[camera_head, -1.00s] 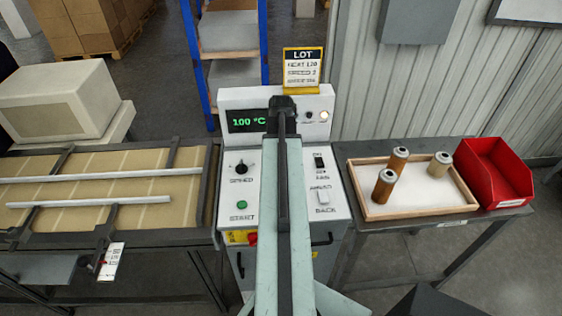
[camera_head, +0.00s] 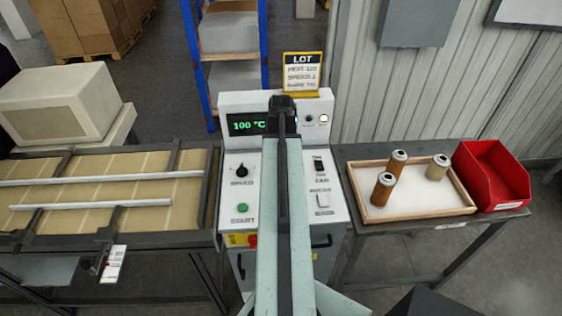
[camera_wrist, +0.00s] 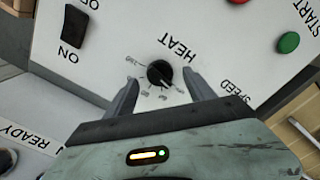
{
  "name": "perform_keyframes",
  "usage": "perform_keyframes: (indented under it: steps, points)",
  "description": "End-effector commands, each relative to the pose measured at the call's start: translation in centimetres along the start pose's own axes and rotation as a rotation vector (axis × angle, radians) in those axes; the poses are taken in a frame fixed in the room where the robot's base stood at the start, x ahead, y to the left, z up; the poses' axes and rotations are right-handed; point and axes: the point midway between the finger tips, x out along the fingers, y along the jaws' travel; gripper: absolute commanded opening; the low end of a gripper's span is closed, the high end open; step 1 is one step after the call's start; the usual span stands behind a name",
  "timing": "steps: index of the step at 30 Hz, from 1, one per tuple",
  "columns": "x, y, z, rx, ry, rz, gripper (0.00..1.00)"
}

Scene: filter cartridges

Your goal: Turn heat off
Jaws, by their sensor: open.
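The round black HEAT knob (camera_wrist: 160,73) is on the white control panel in the wrist view, with small scale marks around it. I cannot read its exact setting. My gripper (camera_wrist: 161,77) is open, with one finger on each side of the knob; I cannot tell whether either touches it. In the head view my arm hides the knob and the gripper's fingers. The green display (camera_head: 247,125) on the machine reads 100 °C, partly covered by my arm. A small lamp (camera_head: 323,118) right of the display is lit.
The SPEED knob (camera_head: 241,171) and green START button (camera_head: 242,208) are left of my arm. A black switch (camera_head: 319,165) and white button (camera_head: 322,200) are right. A LOT card (camera_head: 303,72) stands on top. A cartridge tray (camera_head: 465,206) and red bin (camera_head: 490,175) are at right.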

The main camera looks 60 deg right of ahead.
Motion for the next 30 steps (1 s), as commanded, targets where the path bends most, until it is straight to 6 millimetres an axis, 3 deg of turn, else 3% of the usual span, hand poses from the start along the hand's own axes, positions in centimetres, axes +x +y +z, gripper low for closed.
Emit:
perform_keyframes:
  steps: [1, 3, 9, 26, 29, 30]
  points:
    - [-1.8, 0.0, 0.0, 0.000, 0.000, 0.000, 0.63]
    - [-3.1, 0.0, 0.0, 0.000, 0.000, 0.000, 0.63]
    - [-6.1, 0.0, 0.0, -0.001, 0.000, 0.000, 0.63]
    - [-6.0, -0.2, -0.2, -0.004, 0.000, 0.000, 0.63]
    - [-5.5, -1.9, -2.2, -0.050, 0.000, -0.001, 0.63]
    - [-5.1, -3.4, -3.8, -0.087, 0.000, -0.001, 0.63]
